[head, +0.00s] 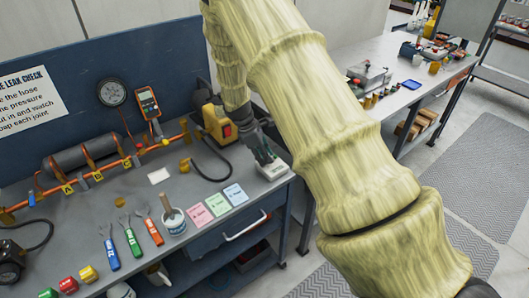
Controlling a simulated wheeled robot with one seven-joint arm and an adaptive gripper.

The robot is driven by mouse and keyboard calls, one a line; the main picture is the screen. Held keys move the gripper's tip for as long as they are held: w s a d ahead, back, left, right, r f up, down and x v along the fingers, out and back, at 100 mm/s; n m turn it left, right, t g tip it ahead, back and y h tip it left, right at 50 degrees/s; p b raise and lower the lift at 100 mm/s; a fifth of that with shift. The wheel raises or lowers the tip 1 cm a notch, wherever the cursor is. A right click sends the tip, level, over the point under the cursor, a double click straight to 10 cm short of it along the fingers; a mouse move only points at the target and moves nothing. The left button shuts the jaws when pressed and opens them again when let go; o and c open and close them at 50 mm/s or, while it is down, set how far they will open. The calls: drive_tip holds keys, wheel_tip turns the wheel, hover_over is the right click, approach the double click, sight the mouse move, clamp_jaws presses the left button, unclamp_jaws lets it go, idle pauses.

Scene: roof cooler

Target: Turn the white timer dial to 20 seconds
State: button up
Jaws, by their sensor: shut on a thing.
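My gripper (265,156) points down at the right end of the near grey workbench (90,225). Its dark fingers are shut and meet the top of a small pale box (276,172), which looks like the timer unit. The white timer dial is hidden behind the fingers, so its marks and setting cannot be read. The box sits flat near the bench's right edge.
A yellow pump (215,122) stands just left of my gripper. Pink, green and blue cards (217,204) and a cup with a brush (174,220) lie nearer the front. A gauge (112,92), orange meter (148,102) and pipe are farther left. Another bench (385,60) stands behind right.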

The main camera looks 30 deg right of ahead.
drive_tip(key=shift+w+d+m+g+y+p, duration=0.1)
drive_tip(key=shift+m+g+y+p, duration=0.15)
drive_tip(key=shift+m, duration=0.75)
drive_tip(key=shift+w+d+m+g+y+p, duration=0.15)
drive_tip(key=shift+m+y+p, duration=0.1)
drive_tip(key=shift+m, duration=0.75)
drive_tip(key=shift+s+a, duration=0.1)
drive_tip(key=o, duration=1)
drive_tip(key=shift+o, duration=0.2)
drive_tip(key=shift+r, duration=0.15)
drive_tip(key=v, duration=1.1)
drive_tip(key=shift+w+r, duration=0.3)
